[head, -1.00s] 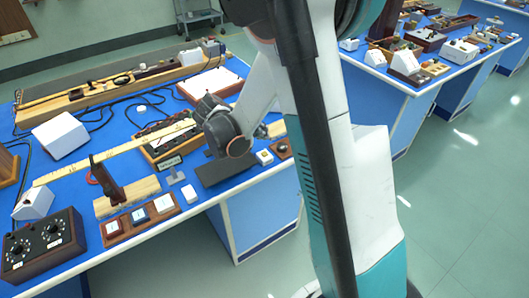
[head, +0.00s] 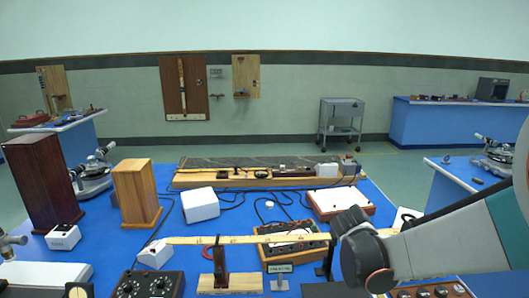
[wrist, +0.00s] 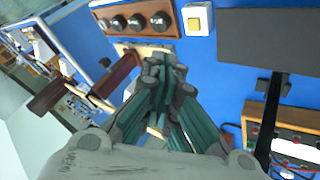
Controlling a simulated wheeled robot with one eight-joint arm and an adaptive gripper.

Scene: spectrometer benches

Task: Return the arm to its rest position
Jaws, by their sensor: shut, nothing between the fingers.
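My arm (head: 450,240) reaches in from the right edge of the head view, over the right front of the blue bench (head: 350,198). Its dark grey wrist joint shows there; my fingertips cannot be made out in that view. In the wrist view my gripper (wrist: 162,62) is shut, its grey and teal fingers together with nothing held. It points over the blue bench top, below a wooden box with dark knobs (wrist: 140,20). How high it is above the bench cannot be told.
A wooden beam (head: 205,240) on a stand, an open instrument box (head: 292,250) and a white-topped box (head: 340,203) lie near my wrist. A dark plate (wrist: 282,38) and a white switch box (wrist: 198,18) show in the wrist view. Tall wooden boxes (head: 137,193) stand left.

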